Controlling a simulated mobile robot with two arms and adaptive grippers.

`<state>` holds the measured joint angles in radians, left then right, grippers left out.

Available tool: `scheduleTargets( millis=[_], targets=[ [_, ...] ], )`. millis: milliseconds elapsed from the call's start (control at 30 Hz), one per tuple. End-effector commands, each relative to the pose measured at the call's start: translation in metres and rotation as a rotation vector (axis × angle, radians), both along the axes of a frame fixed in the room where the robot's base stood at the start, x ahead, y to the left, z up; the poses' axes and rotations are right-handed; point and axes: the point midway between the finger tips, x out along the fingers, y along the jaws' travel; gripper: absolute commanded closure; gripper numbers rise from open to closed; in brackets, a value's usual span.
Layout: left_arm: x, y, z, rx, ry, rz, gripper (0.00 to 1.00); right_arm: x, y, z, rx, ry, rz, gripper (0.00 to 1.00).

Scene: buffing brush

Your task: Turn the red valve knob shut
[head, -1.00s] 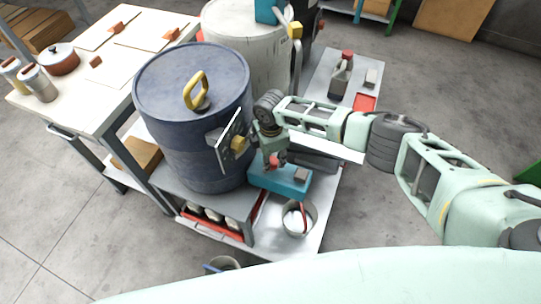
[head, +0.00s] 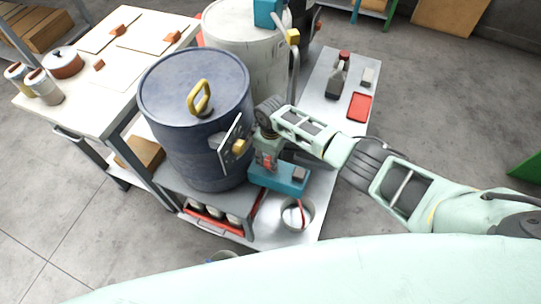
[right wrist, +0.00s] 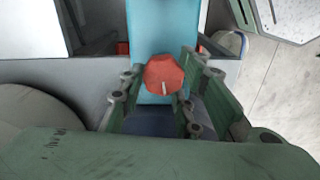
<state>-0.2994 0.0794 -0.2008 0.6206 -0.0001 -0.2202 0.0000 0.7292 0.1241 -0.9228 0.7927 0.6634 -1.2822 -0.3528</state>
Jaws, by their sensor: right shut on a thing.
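The red valve knob (right wrist: 164,75) is a faceted knob with a pale mark on its face, in the middle of the right wrist view. It sits at the teal block (head: 278,178), which also shows behind the knob in the right wrist view (right wrist: 150,30). My right gripper (right wrist: 160,98) has its green fingers on either side of the knob and is shut on it. In the head view my right gripper (head: 265,155) points down at the teal block beside the blue drum and largely hides the knob. My left gripper is not in view.
A dark blue drum (head: 195,120) with a yellow handle stands close left of my right gripper. A metal pot (head: 297,215) stands in front of the teal block. A red tray (head: 359,107) and a dark bottle (head: 336,80) are on the bench's far end.

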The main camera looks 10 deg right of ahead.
Motion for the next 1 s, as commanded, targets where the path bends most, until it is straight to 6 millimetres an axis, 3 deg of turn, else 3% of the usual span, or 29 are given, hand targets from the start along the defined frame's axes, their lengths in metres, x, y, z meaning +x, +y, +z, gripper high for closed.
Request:
scheduleTargets(
  millis=[300, 833, 867, 1000],
  targets=[
    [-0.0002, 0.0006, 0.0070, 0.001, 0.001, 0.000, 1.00, 0.0051, -0.0045, 0.0042, -0.006, -0.012, -0.117, 0.95],
    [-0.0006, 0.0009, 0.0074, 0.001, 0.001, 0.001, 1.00, 0.0053, -0.0061, 0.0036, -0.009, -0.013, -0.140, 0.95],
    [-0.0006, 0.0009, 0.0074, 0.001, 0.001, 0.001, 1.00, 0.0052, -0.0062, 0.0036, -0.009, -0.013, -0.140, 0.68],
    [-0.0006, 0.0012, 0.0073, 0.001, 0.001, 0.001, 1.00, 0.0045, -0.0056, 0.0032, -0.009, -0.011, -0.138, 0.55]
  ],
)
